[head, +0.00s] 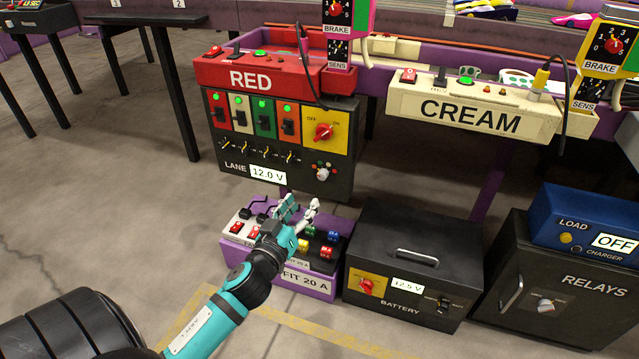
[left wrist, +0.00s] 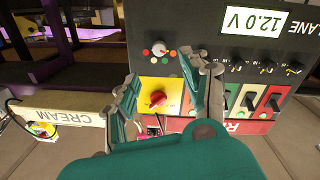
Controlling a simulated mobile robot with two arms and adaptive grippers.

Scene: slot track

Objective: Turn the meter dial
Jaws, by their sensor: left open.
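A small pale knob ringed by coloured dots (head: 322,174), which looks like the meter dial, sits at the lower right of the black lane panel (head: 230,172), beside the 12.0 V display (head: 268,175). In the left wrist view the knob (left wrist: 158,50) appears upside down, just beyond the fingertips. My left gripper (head: 299,208) is open and empty, below and slightly left of the knob in the head view. In the left wrist view its fingers (left wrist: 160,70) are spread, with a gap between them and the knob. My right gripper is not in view.
A red OFF/ON rotary switch (head: 323,132) on a yellow plate sits above the knob, near several coloured toggles. A purple-fronted fuse box (head: 310,288) lies under my left gripper. A black battery box (head: 412,255) stands to its right. The CREAM box (head: 470,112) is at upper right.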

